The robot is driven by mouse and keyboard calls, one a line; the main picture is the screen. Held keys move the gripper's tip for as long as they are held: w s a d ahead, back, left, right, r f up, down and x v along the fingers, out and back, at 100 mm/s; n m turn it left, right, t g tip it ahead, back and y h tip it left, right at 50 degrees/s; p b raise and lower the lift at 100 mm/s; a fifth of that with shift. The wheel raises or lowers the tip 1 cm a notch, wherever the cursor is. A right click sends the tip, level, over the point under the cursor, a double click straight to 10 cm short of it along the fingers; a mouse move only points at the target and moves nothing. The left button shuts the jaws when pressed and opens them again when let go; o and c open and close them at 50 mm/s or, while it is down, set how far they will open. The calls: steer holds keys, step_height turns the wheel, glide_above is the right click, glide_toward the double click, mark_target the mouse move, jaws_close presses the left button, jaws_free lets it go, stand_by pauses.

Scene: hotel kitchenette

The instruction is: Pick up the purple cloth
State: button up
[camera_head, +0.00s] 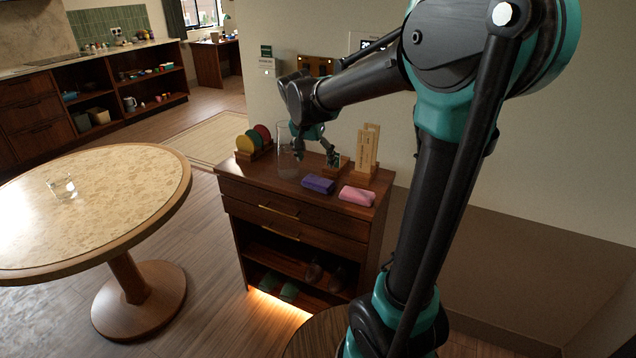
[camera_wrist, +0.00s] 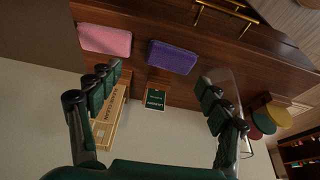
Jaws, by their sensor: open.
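The purple cloth (camera_head: 318,184) is a folded block lying on top of the dark wooden cabinet (camera_head: 250,190), near its front edge. In the wrist view the purple cloth (camera_wrist: 172,57) shows between and beyond the fingertips. My gripper (camera_head: 315,150) hangs over the back part of the cabinet top, behind the cloth. In the wrist view my gripper (camera_wrist: 160,88) is open with its fingers spread wide and nothing between them. It is apart from the cloth.
A pink folded cloth (camera_head: 357,195) lies just right of the purple one. A wooden stand (camera_head: 367,150), a small dark sign (camera_wrist: 155,98), a clear glass vessel (camera_head: 287,150) and a rack of coloured discs (camera_head: 254,140) crowd the cabinet top. A round table (camera_head: 95,200) stands left.

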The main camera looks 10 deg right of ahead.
steer(key=o, duration=0.4)
steer(key=shift+m, duration=0.5)
steer(key=w+a+r, duration=0.2)
steer(key=w, duration=0.1)
steer(key=shift+w+r, duration=0.15)
steer(key=shift+w, duration=0.05)
glide_toward(318, 180)
steer(key=x, duration=0.9)
steer(key=shift+f, duration=0.25)
